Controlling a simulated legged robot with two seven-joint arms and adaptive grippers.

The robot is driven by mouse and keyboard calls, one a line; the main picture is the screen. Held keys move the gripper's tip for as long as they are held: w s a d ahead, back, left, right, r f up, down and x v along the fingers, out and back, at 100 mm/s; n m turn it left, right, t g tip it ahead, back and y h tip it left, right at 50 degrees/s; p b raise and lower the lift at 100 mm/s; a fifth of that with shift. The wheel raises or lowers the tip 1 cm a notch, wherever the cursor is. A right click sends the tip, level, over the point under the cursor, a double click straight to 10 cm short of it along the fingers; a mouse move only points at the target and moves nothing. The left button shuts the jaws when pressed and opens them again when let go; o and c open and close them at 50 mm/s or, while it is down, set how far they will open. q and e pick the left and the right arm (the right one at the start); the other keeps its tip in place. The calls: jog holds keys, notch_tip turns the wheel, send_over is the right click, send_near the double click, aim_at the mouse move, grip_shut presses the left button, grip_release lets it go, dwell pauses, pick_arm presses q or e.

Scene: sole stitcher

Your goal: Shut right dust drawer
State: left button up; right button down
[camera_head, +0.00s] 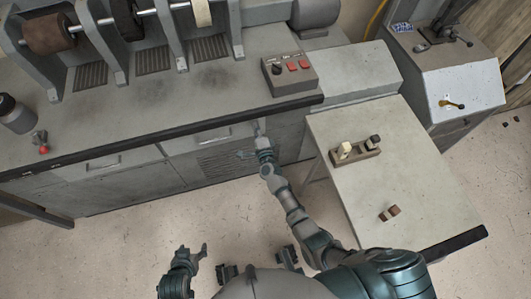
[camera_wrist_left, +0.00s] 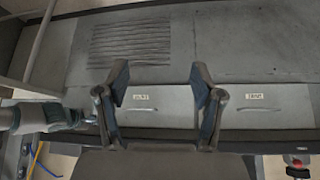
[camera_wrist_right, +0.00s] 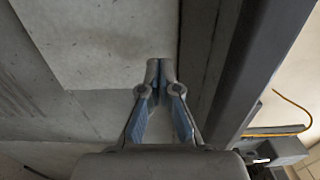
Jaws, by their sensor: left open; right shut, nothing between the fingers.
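The right dust drawer (camera_head: 210,138) is a grey front with a bar handle, under the bench top. The left wrist view shows it, label and handle included, as the left one of two drawer fronts (camera_wrist_left: 172,112). I cannot tell how far it stands out. My right gripper (camera_head: 257,131) is shut and empty, near the drawer's right end. In the right wrist view its fingertips (camera_wrist_right: 160,63) meet in front of a pale panel; contact is unclear. My left gripper (camera_head: 199,251) is open and empty, low beside my body and away from the bench.
The left drawer (camera_head: 103,163) is in the same bench front. A vent grille (camera_head: 222,160) is below the right drawer. A control box (camera_head: 289,72) sits on the bench top. A side table (camera_head: 400,185) with small parts stands to the right of my right arm. Open floor lies before the bench.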

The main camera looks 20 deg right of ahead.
pick_arm(q)
jog(key=s+a+f+g+y+p, duration=0.1)
jog(key=s+g, duration=0.3)
jog(key=s, duration=0.4)
jog(key=shift+a+f+p, duration=0.25)
jog(key=shift+a+p, duration=0.35)
pick_arm(e)
jog(key=s, duration=1)
jog(key=shift+s+f, duration=0.15)
jog(key=shift+s, duration=0.25)
pick_arm(q)
jog(key=shift+d, duration=0.1)
pick_arm(e)
jog(key=shift+d, duration=0.15)
